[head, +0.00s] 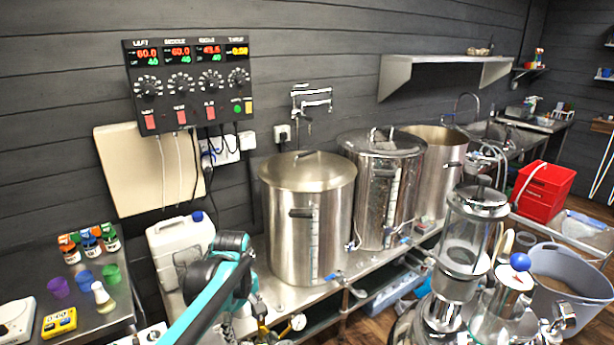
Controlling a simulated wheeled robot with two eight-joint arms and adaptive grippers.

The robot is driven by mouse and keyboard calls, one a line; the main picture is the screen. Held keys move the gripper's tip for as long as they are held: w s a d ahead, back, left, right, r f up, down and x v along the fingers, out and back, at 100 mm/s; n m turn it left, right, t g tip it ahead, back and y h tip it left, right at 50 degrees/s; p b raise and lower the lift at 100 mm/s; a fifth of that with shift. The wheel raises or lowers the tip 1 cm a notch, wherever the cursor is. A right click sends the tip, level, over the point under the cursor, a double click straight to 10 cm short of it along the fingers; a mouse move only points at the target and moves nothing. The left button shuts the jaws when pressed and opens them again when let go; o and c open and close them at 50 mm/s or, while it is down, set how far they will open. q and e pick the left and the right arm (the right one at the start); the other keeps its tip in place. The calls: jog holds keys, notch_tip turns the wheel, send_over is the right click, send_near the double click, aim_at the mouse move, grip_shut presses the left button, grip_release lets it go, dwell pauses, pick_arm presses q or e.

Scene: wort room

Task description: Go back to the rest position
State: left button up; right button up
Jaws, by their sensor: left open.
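My teal and black left arm (212,298) comes in from the bottom left and bends in front of the white jerrycan and the left kettle. My left gripper (228,324) is low at the bottom edge, partly hidden by the arm; it is open, and I see nothing held in it. My right arm and right gripper are not in view.
Steel kettles (308,215) stand on a bench along the wall, beside a white jerrycan (180,246). A control panel (188,82) hangs above. Glass-and-steel equipment (463,245) stands close at right, near a grey tub (570,285) and red box (543,193). Small bottles (89,243) stand at left.

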pick_arm(q)
jog(key=s+a+m+t, duration=0.2)
jog(key=s+m+t, duration=0.4)
jog(key=s+m, duration=0.5)
jog(key=shift+s+a+r+t, duration=0.25)
jog(key=shift+s+a+t, duration=0.15)
jog(key=shift+s, duration=2.3)
